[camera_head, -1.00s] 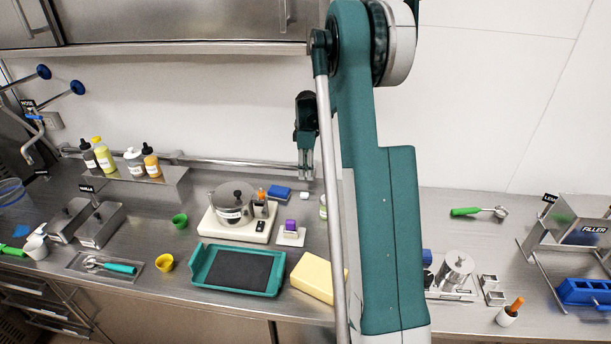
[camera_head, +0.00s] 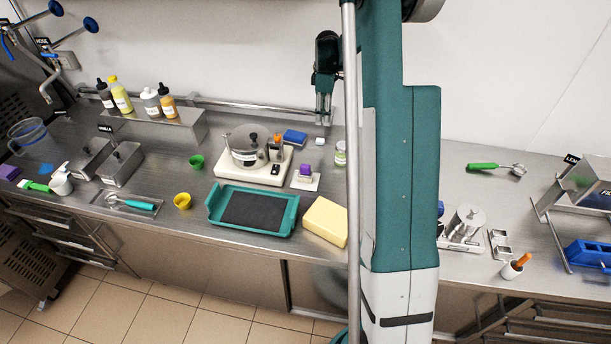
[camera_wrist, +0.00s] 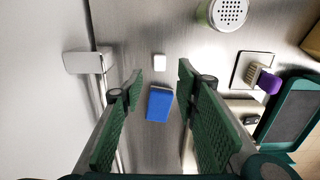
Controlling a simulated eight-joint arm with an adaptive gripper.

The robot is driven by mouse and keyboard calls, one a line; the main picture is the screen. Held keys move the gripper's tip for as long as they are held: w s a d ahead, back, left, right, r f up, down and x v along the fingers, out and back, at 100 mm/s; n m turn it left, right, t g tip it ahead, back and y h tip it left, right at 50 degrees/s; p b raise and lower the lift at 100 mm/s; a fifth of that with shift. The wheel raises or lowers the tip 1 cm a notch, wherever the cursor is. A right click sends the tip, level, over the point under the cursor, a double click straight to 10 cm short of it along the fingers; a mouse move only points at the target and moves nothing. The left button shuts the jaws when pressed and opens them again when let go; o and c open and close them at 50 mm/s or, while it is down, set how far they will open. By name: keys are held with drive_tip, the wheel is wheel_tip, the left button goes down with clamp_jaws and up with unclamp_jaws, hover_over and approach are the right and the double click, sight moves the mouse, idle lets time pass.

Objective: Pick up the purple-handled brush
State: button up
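A small brush with a purple handle (camera_head: 305,170) and pale bristles sits on a small white plate (camera_head: 300,184) near the middle of the steel counter. In the wrist view the purple handle (camera_wrist: 269,81) is at the right, on its white plate (camera_wrist: 239,70). My gripper (camera_head: 323,120) hangs above the back of the counter, by the wall rail. In the wrist view my gripper (camera_wrist: 161,82) has its two green fingers apart and nothing between them. The brush lies outside the fingers, well to their right.
A blue sponge (camera_head: 295,137) and a lidded pot on a scale (camera_head: 225,172) stand near the brush. A shaker (camera_head: 340,155) is to its right. A green tray (camera_head: 213,208) and a yellow block (camera_head: 325,222) lie in front. The wall rail (camera_head: 250,105) runs along the back.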

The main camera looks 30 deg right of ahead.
drive_tip(key=shift+o, duration=0.3)
drive_tip(key=shift+o, duration=1.2)
drive_tip(key=s+a+m+t+h+b, duration=0.1)
drive_tip(key=s+a+m+b, duration=0.1)
drive_tip(key=s+a+m, duration=0.6)
drive_tip(key=s+a+m+t+h+b, duration=0.2)
drive_tip(key=s+a+m, duration=0.6)
drive_tip(key=a, duration=0.5)
drive_tip(key=shift+s+r+m+b, duration=0.2)
drive_tip(key=shift+s+m+b, duration=0.15)
drive_tip(key=shift+m, duration=0.65)
drive_tip(key=shift+w+f, duration=0.1)
